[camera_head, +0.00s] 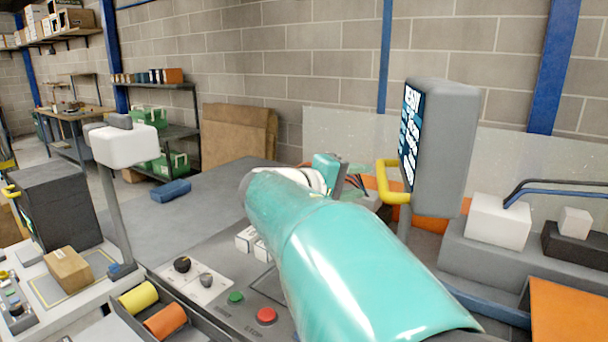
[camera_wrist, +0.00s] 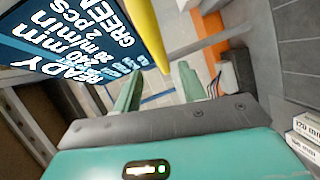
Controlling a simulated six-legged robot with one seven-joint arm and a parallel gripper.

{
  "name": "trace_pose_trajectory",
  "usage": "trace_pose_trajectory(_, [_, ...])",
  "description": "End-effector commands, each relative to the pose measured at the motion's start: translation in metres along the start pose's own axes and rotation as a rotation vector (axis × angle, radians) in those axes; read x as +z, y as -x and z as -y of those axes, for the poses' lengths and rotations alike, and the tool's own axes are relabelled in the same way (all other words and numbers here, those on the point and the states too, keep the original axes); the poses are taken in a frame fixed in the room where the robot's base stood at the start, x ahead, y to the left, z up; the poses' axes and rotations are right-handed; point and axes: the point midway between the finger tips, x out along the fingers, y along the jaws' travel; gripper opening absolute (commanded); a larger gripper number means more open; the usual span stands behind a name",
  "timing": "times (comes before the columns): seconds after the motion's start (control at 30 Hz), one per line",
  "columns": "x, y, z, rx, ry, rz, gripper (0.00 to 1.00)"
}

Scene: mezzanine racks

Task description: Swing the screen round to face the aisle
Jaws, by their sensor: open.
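The screen (camera_head: 447,150) is a grey box on a grey post. Its lit blue face (camera_head: 409,135) points left in the head view and is seen at a steep slant. A yellow handle (camera_head: 384,184) sticks out from its left side. In the wrist view the lit face (camera_wrist: 75,35) fills the upper left, with white text including "READY". My gripper (camera_head: 345,178) is just left of the handle in the head view, partly hidden by my arm. In the wrist view my gripper (camera_wrist: 157,88) is open and empty, and the yellow handle (camera_wrist: 148,35) shows beyond and between its fingers; contact is unclear.
Below my arm is a control panel with a green button (camera_head: 235,298) and a red stop button (camera_head: 265,315). A clear panel (camera_head: 340,140) stands behind the screen. A white box (camera_head: 498,221) and cables sit to its right. A grey table surface (camera_head: 215,195) is mostly bare.

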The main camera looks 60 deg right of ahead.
Motion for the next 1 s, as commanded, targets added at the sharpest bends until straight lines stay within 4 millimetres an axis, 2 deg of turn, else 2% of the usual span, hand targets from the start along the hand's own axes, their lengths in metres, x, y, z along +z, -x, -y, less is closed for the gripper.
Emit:
trace_pose_trajectory(0.2, [-0.001,-0.044,0.000,0.001,0.002,0.002,0.41])
trace_pose_trajectory(0.4, [-0.003,-0.074,0.000,0.001,0.002,-0.001,0.41])
trace_pose_trajectory(0.57, [-0.003,-0.084,0.000,0.001,0.001,-0.003,0.41])
trace_pose_trajectory(0.8, [-0.003,-0.084,0.000,0.000,0.001,-0.004,0.41])
trace_pose_trajectory(1.0, [-0.003,-0.084,0.000,0.000,0.001,-0.004,0.02])
